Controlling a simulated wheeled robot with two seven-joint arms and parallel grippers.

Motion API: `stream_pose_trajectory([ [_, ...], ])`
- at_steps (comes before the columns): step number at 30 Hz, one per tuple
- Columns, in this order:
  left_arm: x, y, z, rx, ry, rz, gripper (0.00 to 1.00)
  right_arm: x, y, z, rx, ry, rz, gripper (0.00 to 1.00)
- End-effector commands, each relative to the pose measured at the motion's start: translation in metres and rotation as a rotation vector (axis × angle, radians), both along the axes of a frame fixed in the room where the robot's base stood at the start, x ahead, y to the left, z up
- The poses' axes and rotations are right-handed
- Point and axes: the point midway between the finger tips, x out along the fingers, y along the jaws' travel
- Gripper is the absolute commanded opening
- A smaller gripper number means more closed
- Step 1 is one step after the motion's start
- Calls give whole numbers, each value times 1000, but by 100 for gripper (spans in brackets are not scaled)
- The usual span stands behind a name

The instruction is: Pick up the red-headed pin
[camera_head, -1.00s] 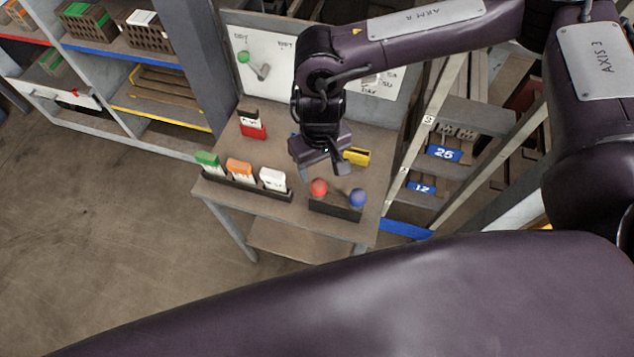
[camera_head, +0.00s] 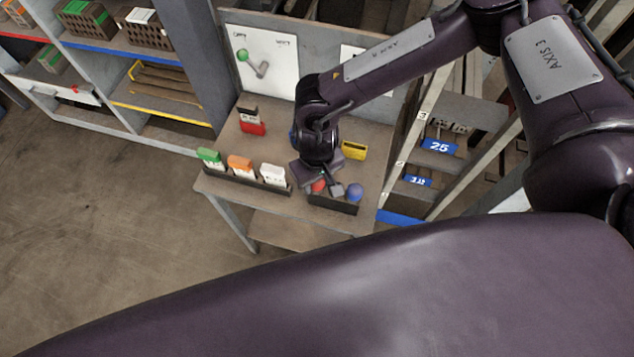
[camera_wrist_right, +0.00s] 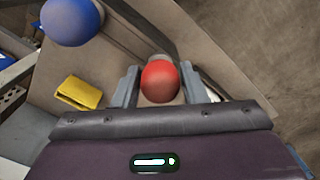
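The red-headed pin (camera_head: 318,186) stands in a dark tray (camera_head: 333,206) at the table's front right. In the head view my right gripper (camera_head: 322,188) is over it and partly hides it. In the right wrist view the round red head (camera_wrist_right: 160,82) sits between the two grey fingers, with a gap on each side, so the gripper is open around it. A blue-headed pin (camera_head: 354,192) stands to the right in the same tray and shows at the upper left of the wrist view (camera_wrist_right: 72,20). My left gripper is not in view.
A yellow block (camera_head: 354,150) lies behind the tray. A rack with a green-topped block (camera_head: 209,157), an orange-topped block (camera_head: 240,165) and a white block (camera_head: 273,174) stands left. A red and white block (camera_head: 252,123) is farther back. A ladder-like frame (camera_head: 420,160) stands right.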

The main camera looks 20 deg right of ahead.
Motion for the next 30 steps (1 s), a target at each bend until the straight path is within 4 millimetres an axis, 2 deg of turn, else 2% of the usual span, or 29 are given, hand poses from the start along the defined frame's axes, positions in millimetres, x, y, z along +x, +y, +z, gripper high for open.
stream_pose_trajectory([
  [1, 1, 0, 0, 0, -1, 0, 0, 0, 0, 0, 0, 0, 0, 32],
  [6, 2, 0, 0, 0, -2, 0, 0, 0, 0, 0, 0, 0, 0, 10],
  [14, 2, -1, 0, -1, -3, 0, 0, 0, 0, 1, 0, 0, 0, 8],
  [19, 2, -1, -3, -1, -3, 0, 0, 1, 0, 10, 2, 0, -2, 8],
  [26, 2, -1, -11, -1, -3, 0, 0, 1, 0, 44, 4, -3, -1, 8],
  [30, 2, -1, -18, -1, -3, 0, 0, 2, 1, 76, 4, -4, 1, 8],
])
